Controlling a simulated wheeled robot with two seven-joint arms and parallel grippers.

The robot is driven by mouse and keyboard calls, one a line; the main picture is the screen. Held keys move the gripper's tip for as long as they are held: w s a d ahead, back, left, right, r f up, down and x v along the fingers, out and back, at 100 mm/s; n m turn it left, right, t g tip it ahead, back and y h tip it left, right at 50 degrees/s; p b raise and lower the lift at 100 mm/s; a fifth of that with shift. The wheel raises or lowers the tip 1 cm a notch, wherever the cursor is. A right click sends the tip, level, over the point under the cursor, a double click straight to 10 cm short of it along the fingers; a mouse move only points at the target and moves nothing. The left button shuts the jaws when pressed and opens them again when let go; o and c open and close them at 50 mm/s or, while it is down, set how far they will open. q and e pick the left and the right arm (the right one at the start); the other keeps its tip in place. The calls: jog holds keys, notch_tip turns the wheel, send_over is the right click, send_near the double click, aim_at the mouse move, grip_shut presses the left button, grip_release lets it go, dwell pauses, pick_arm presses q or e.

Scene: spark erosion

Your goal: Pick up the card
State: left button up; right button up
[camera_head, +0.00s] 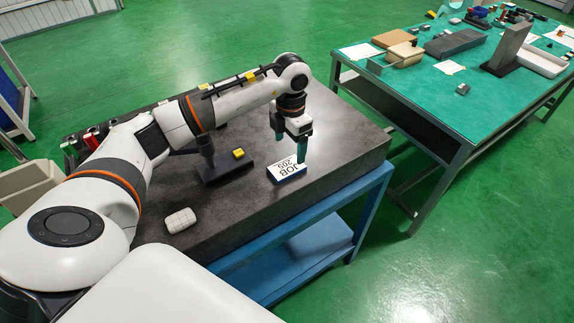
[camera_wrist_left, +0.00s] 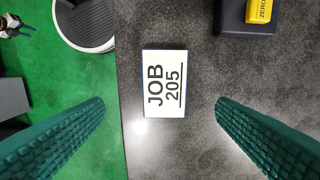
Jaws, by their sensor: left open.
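The card (camera_head: 287,171) is white with the black text "JOB 205" and a blue edge. It lies on the dark granite slab (camera_head: 340,150) near its front edge. In the left wrist view the card (camera_wrist_left: 165,84) lies face up between the lines of the two fingers, beyond their tips. My left gripper (camera_head: 290,148) is open and points down, with its green fingers at the card's far side in the head view. In the left wrist view its fingers (camera_wrist_left: 158,105) are wide apart with nothing between them.
A dark stand (camera_head: 222,172) with a yellow block (camera_head: 239,153) stands left of the card. A white segmented object (camera_head: 181,220) lies near the slab's front left. A green-topped bench (camera_head: 400,85) with boxes and blocks is at the right, across a gap of green floor.

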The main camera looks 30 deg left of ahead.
aim_at(288, 166)
pick_arm(q)
notch_tip(288, 166, down, 3)
jog(key=shift+r+p, duration=0.2)
jog(key=shift+p, duration=0.15)
jog(key=shift+f+p, duration=0.25)
jog(key=shift+p, duration=0.1)
jog(key=f, duration=0.1)
jog(key=f+p, duration=0.2)
jog(key=shift+w+a+f, duration=0.1)
jog(key=shift+a+f, duration=0.15)
jog(key=shift+f, duration=0.6)
jog(key=c, duration=1.1)
